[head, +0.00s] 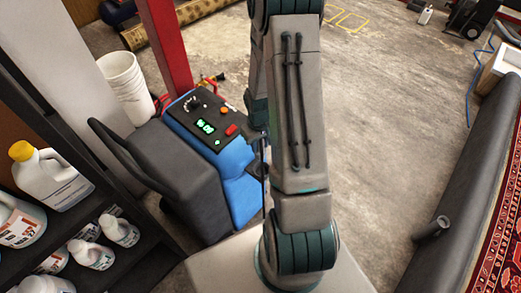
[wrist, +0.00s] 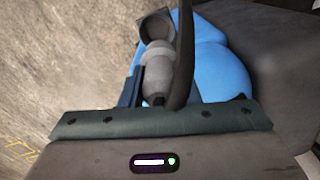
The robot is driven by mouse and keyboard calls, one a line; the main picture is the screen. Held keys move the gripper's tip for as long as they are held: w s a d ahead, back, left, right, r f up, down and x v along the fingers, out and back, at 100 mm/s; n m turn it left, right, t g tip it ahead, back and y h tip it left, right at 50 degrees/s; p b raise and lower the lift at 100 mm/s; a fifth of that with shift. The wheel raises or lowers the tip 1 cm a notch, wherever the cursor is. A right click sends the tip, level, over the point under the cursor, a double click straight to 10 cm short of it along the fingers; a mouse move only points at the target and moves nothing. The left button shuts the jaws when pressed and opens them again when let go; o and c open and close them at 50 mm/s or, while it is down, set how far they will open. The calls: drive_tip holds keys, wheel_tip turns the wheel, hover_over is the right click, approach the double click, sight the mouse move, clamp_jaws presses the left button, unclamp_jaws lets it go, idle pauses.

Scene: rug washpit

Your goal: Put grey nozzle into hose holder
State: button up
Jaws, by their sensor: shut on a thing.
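The grey nozzle (wrist: 157,72) shows in the wrist view, pale grey and rounded, in front of my palm. My gripper (wrist: 153,90) is shut on it; a dark blue finger shows on its left, and the other side is partly hidden by a black curved strip (wrist: 184,55). A dark round cup, which looks like the hose holder (wrist: 155,25), lies just beyond the nozzle's far end against the blue machine body. I cannot tell whether the nozzle's end is inside the cup or only in line with it. In the head view my arm hides the nozzle and most of my gripper.
A blue and grey machine (head: 200,145) with a lit control panel stands beside my arm. A dark shelf (head: 105,190) with several jugs is at left. White buckets (head: 128,85) stand behind the machine.

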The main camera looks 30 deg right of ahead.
sight(262, 157)
drive_tip(key=shift+s+d+f, duration=0.3)
drive_tip(key=shift+f, duration=0.2)
wheel_tip(262, 157, down, 7)
drive_tip(key=b, duration=0.4)
drive_tip(key=shift+b, duration=0.35)
drive_tip(key=shift+r, duration=0.1)
drive_tip(key=shift+b, duration=0.3)
drive_tip(key=shift+f+b, duration=1.7)
drive_tip(key=shift+f, duration=0.2)
drive_tip(key=o, duration=1.2)
drive_tip(key=shift+r, duration=0.1)
drive_tip(key=shift+c, duration=0.2)
